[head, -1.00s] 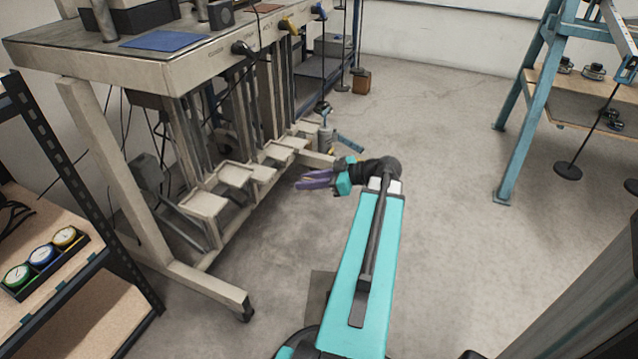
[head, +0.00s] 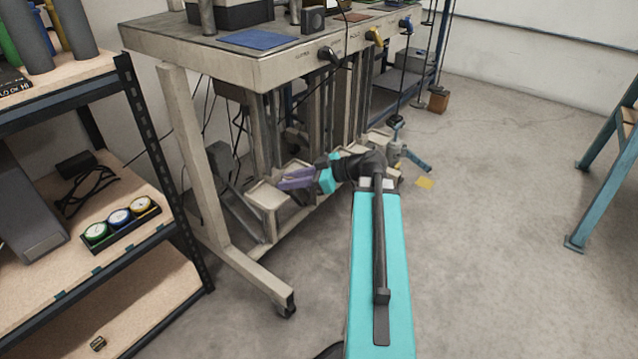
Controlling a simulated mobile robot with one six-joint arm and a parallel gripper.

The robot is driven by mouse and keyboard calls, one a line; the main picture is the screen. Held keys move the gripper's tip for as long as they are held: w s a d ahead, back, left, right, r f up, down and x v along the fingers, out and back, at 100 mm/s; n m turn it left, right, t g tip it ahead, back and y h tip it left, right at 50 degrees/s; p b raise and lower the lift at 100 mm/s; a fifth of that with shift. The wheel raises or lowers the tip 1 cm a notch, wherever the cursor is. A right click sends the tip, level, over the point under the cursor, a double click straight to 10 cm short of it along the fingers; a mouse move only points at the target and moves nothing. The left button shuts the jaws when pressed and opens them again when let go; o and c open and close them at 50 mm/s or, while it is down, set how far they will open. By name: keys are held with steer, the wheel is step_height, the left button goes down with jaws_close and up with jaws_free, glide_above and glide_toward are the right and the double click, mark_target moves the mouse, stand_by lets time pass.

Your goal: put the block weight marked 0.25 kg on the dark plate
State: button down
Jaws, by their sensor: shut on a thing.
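My gripper (head: 296,180) has purple fingers and a teal body. It points left in front of the bench, near the row of pale pedals under it. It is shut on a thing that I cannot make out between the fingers. I see no 0.25 kg marking. A small dark block (head: 98,343) lies on the lowest shelf board at the bottom left; any marking on it is too small to read. I cannot pick out the dark plate in the current view.
A bench (head: 190,50) with a blue mat (head: 259,37) and levers stands behind my gripper. Shelves (head: 150,190) at left hold a tray of three round dials (head: 121,222). A blue frame leg (head: 590,200) stands at right. The floor (head: 490,190) between is mostly clear.

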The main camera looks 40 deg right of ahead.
steer(key=w+a+r+n+g+y, duration=0.1)
steer(key=w+a+r, duration=0.1)
steer(key=a, duration=0.6)
steer(key=w+a+r+n+g+y, duration=0.1)
steer(key=w+a, duration=0.1)
steer(key=a, duration=0.7)
steer(key=w+a+r+n+y, duration=0.1)
steer(key=w+a+r, duration=0.1)
steer(key=a, duration=0.6)
steer(key=shift+a+r+g, duration=0.15)
steer(key=shift+r+g, duration=0.2)
steer(key=shift+g, duration=0.05)
steer(key=shift+w+a+n, duration=0.1)
steer(key=shift+a+n, duration=0.05)
steer(key=shift+n, duration=0.15)
